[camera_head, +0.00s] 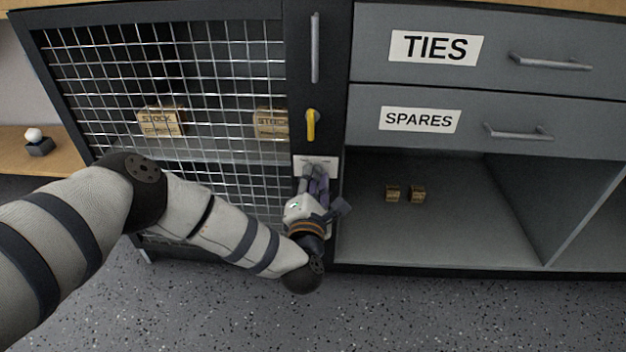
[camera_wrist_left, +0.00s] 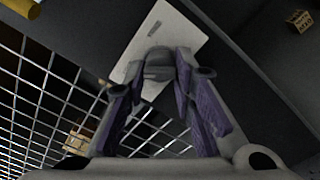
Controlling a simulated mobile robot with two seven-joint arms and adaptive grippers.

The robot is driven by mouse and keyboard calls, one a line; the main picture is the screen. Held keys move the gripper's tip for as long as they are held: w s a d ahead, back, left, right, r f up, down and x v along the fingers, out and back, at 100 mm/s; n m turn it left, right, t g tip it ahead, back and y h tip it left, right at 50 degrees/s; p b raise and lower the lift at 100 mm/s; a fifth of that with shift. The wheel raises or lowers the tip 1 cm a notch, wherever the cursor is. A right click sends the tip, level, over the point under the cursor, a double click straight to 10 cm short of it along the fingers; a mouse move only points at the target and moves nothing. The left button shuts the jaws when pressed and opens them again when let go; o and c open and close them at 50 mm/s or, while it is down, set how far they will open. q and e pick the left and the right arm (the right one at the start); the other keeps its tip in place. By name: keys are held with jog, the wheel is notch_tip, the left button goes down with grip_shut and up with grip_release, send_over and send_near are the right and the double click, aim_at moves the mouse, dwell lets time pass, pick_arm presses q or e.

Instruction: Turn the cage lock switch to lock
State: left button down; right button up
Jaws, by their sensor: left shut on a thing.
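The cage lock switch sits on a white plate (camera_head: 316,163) on the dark door post, below the yellow handle. In the left wrist view the plate (camera_wrist_left: 178,34) lies tilted, with a small dark mark near its top. A grey knob (camera_wrist_left: 158,62) stands on the plate between my fingertips. My left gripper (camera_head: 316,172) is at the plate and shut on this knob; it also shows in the left wrist view (camera_wrist_left: 160,80). The fingers hide much of the knob and the lower plate, and I cannot read its setting. My right gripper is not in view.
The wire-mesh cage door (camera_head: 210,70) is shut, with stock boxes (camera_head: 161,121) behind it. A yellow handle (camera_head: 311,125) points down above the plate. Drawers marked TIES (camera_head: 492,75) and SPARES (camera_head: 455,145) are closed at right. The open shelf below them holds two small boxes (camera_head: 392,193).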

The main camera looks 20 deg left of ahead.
pick_arm(q)
jog(key=shift+d+n, duration=0.1)
jog(key=shift+n, duration=0.8)
jog(key=c, duration=1.3)
grip_release()
jog(key=shift+c, duration=0.2)
jog(key=v, duration=1.2)
jog(key=shift+r, duration=0.1)
